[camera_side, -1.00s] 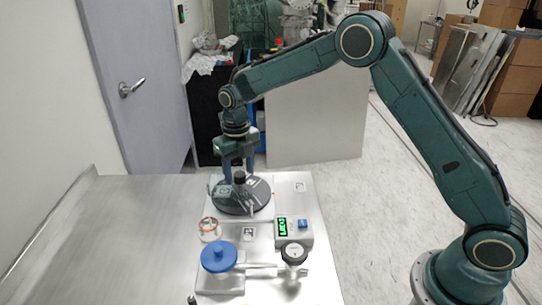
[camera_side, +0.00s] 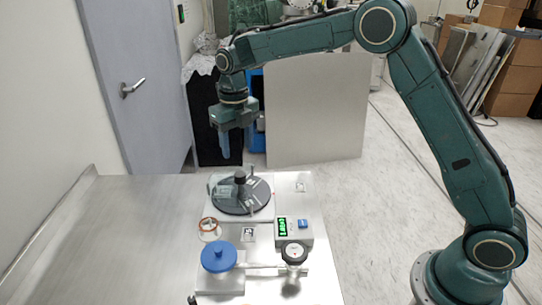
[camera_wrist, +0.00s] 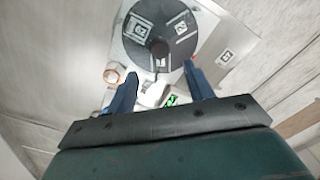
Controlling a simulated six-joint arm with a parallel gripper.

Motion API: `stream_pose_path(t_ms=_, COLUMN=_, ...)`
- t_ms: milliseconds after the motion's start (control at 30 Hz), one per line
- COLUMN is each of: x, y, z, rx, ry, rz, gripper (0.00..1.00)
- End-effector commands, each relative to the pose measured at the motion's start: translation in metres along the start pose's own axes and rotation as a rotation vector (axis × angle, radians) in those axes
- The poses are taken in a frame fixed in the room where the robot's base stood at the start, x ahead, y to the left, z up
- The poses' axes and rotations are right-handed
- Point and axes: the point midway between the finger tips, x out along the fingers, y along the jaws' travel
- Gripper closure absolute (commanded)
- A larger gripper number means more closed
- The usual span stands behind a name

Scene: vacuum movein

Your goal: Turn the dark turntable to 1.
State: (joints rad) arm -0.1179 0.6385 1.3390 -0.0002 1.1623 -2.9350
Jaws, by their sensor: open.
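The dark turntable (camera_side: 243,203) is a round disc with a black upright knob (camera_side: 239,177) at its centre, on a pale plate. In the wrist view the turntable (camera_wrist: 160,55) shows pale labels on its top, too small to read surely, and its knob (camera_wrist: 159,48) is seen from above. My gripper (camera_side: 224,158) hangs in the air above and behind the turntable, clear of the knob. In the wrist view my gripper (camera_wrist: 160,70) is open, with its two blue fingers apart and nothing between them.
In front are a copper-coloured ring (camera_side: 209,227), a box with a green display (camera_side: 283,227), a blue round knob (camera_side: 219,257) and a round gauge (camera_side: 294,253). The steel table at left is bare.

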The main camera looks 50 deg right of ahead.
Motion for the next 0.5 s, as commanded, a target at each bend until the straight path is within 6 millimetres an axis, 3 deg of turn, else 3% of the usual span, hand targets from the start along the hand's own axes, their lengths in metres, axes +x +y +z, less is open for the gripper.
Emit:
stream_pose_path(t_ms=200, x=-0.035, y=0.000, z=0.001, rx=0.000, ry=-0.003, rz=0.001, gripper=0.48)
stream_pose_path(t_ms=500, x=-0.056, y=0.000, z=0.000, rx=0.000, ry=-0.001, rz=0.000, gripper=0.48)
